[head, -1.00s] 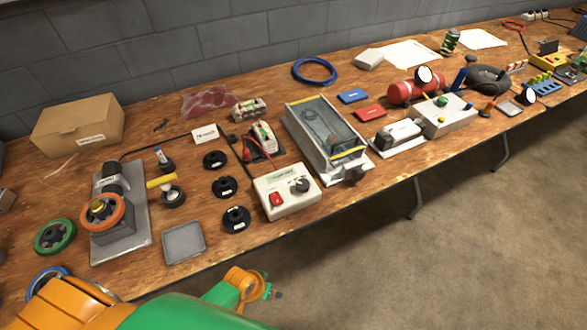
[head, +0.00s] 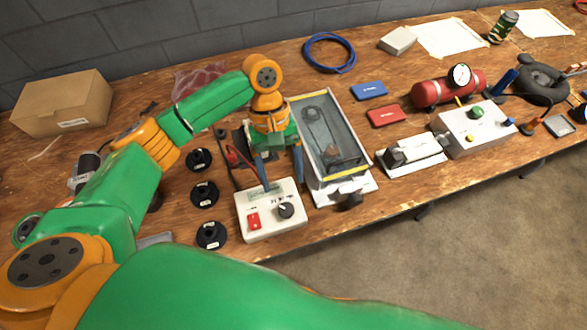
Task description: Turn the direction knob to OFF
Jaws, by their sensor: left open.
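The control box (head: 269,226) is a cream box near the table's front edge in the head view. It has a red switch (head: 253,221) on its left and a black direction knob (head: 286,211) on its right. The label above the knob is too small to read. My left gripper (head: 281,182) points down over the back of the box, its two blue-grey fingers spread apart and empty. The fingertips show above and behind the knob and do not enclose it; whether one touches the box I cannot tell. My right gripper is not in the picture.
A clear-lidded grey case (head: 331,143) stands close to the right of the box. Black round pieces, one of them here (head: 211,235), stand in a row to its left. A white device (head: 412,152) and a red cylinder (head: 447,88) are farther right.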

